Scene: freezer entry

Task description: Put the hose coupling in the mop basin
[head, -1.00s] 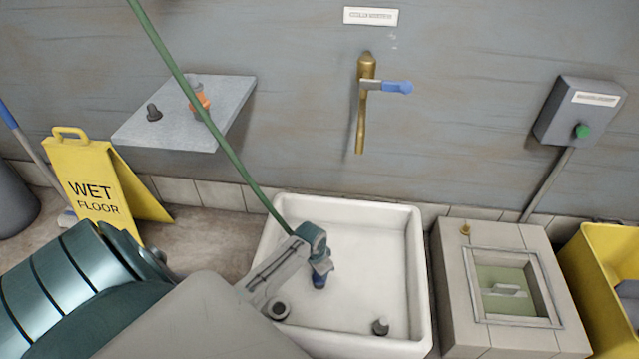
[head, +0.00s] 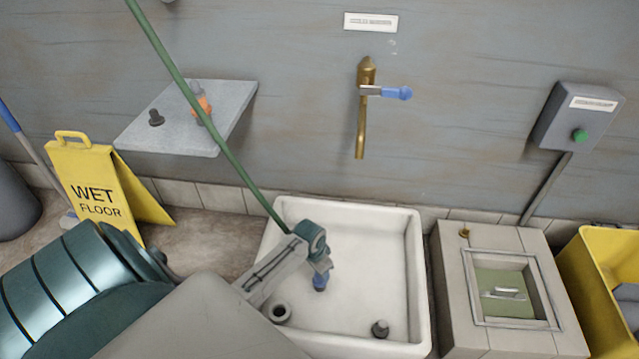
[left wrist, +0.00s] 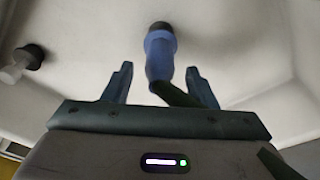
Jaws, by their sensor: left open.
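The blue hose coupling (head: 320,283) with a dark end is at the end of the green hose (head: 215,133), over the white mop basin (head: 417,262). I cannot tell whether it touches the basin floor. My left gripper (head: 319,262) is over the basin, just above the coupling. In the left wrist view my left gripper (left wrist: 159,70) is open, its fingers apart on either side of the coupling (left wrist: 160,55), with clear gaps. The hose (left wrist: 176,94) runs down between the fingers there. My right gripper is not in view.
The basin also holds a ring-shaped drain (head: 280,312) and a dark plug-like piece (head: 380,328). A brass tap (head: 362,115) is on the wall above. A grey shelf (head: 180,135) and yellow sign (head: 95,185) are left; a tiled block (head: 455,300) and yellow bin (head: 590,285) are right.

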